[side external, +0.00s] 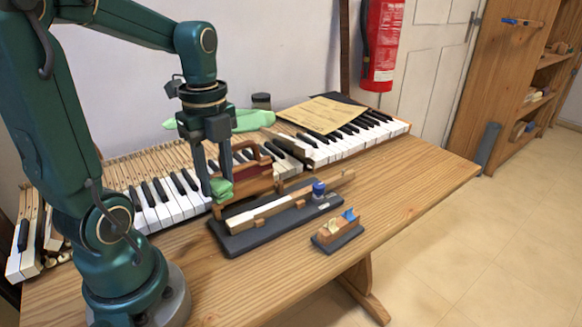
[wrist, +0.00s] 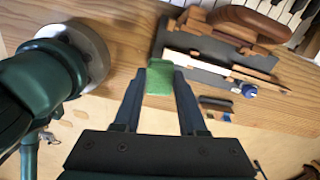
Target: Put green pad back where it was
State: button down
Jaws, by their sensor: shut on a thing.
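The green pad (side external: 222,189) is a small soft-looking block between the fingertips of my gripper (side external: 216,186). In the wrist view the green pad (wrist: 159,79) sits between the two dark fingers of my gripper (wrist: 160,76), which are shut on it. In the side view the pad is at the left end of a dark base board (side external: 240,240) that carries a long wooden key piece (side external: 270,210). I cannot tell whether the pad touches the board or the wooden parts.
A small dark stand with blue-tipped parts (side external: 337,232) is to the right on the table (side external: 410,190). Piano keys (side external: 165,208) run behind, with a wooden tool (side external: 245,175), a green cloth-like item (side external: 252,119) and a paper sheet (side external: 323,114). The right table end is clear.

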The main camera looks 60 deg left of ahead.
jog(key=shift+s+f+m, duration=0.15)
jog(key=shift+s+m, duration=0.25)
jog(key=shift+m, duration=0.5)
jog(key=shift+s+d+f, duration=0.1)
jog(key=shift+d+f, duration=0.05)
jog(key=shift+d, duration=0.05)
jog(key=w+d+f, duration=0.1)
jog(key=d+f, duration=0.1)
jog(key=d, duration=0.1)
jog(key=w+d+f, duration=0.1)
jog(key=d+f, duration=0.1)
jog(key=d, duration=0.2)
jog(key=w+d+f, duration=0.1)
jog(key=d+f, duration=0.1)
jog(key=d, duration=0.2)
jog(key=shift+w+f, duration=0.15)
jog(key=shift+f, duration=0.25)
jog(key=shift+a+f, duration=0.1)
jog(key=shift+f, duration=1.85)
jog(key=shift+f, duration=0.15)
jog(key=shift+c, duration=2.3)
grip_release()
